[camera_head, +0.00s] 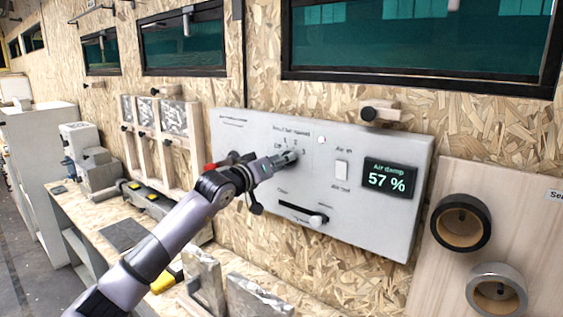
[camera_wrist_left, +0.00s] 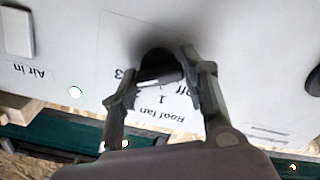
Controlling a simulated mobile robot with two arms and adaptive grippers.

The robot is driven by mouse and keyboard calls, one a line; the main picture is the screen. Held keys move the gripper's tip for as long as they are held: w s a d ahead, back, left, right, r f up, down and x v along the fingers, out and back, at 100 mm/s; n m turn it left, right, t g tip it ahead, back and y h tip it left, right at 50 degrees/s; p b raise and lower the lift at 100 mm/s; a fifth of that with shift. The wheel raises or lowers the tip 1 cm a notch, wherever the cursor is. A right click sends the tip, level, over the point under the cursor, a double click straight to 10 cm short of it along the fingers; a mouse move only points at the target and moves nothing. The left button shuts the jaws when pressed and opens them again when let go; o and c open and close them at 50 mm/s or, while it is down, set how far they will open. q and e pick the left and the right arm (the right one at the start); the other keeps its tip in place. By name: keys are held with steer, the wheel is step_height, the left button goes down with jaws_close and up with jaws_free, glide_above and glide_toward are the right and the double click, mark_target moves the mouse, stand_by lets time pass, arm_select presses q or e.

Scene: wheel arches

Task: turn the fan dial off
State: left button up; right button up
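The fan dial is a dark round knob (camera_wrist_left: 158,63) on a white wall panel (camera_head: 235,135), under the label "Roof fan". The marks "Off", 1 and 3 show around it in the left wrist view. My left gripper (camera_head: 291,157) is at the dial in the head view. In the left wrist view the two fingers of my left gripper (camera_wrist_left: 158,72) stand apart, one on each side of the knob. I cannot tell whether both press on it. The fingers partly hide the dial, so its setting is unclear. My right gripper is not in view.
The panel also has a white rocker switch (camera_head: 341,170), an "Air damp" display (camera_head: 388,180) reading 57 % and a slider knob (camera_head: 317,220). Two round ports (camera_head: 460,222) (camera_head: 497,290) are at the right. A workbench (camera_head: 85,215) with blocks runs along the wall.

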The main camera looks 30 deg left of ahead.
arm_select(q)
steer(key=c, duration=0.6)
steer(key=shift+f+n+b, duration=0.1)
steer(key=shift+n+b, duration=7.05)
steer(key=shift+n, duration=4.95)
